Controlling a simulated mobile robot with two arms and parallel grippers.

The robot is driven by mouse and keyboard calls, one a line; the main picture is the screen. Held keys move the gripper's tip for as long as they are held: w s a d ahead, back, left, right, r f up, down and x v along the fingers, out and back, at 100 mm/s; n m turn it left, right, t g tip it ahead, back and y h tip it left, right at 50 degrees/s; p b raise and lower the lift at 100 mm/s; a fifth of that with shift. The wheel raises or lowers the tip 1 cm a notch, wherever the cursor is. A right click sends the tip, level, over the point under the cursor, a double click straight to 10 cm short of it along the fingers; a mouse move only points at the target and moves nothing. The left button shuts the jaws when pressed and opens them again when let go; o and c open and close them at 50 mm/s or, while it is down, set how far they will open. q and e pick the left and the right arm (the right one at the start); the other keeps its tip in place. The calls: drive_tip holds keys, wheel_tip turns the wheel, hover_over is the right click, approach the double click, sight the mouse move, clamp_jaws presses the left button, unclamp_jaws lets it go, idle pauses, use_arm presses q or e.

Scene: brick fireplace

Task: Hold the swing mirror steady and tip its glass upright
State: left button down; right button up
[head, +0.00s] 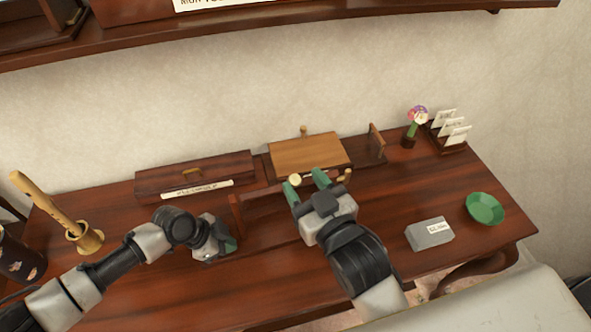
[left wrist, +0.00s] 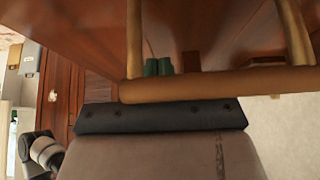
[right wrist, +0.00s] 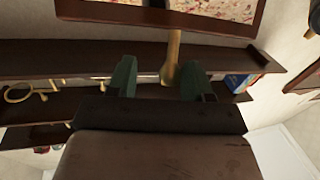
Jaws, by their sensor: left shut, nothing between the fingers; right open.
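The swing mirror stands mid-desk, with a wooden post (head: 376,142) at its right and another (head: 237,215) at its left. Between them a brown panel (head: 310,152), seemingly its tilted glass or back, leans well away from upright. My right gripper (head: 307,182) is open over the mirror's front. In the right wrist view a wooden peg (right wrist: 171,62) shows between its open fingers (right wrist: 158,80); contact cannot be told. My left gripper (head: 232,244) is shut and empty beside the left post. In the left wrist view a tan bar (left wrist: 220,85) crosses before its closed fingertips (left wrist: 158,67).
A long dark box (head: 195,172) with a label lies left of the mirror. At right are a grey box (head: 429,234), a green bowl (head: 485,208), a flower vase (head: 412,130) and a card rack (head: 449,132). A shelf (head: 300,30) hangs above.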

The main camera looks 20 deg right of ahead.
drive_tip(key=shift+x, duration=1.85)
clamp_jaws()
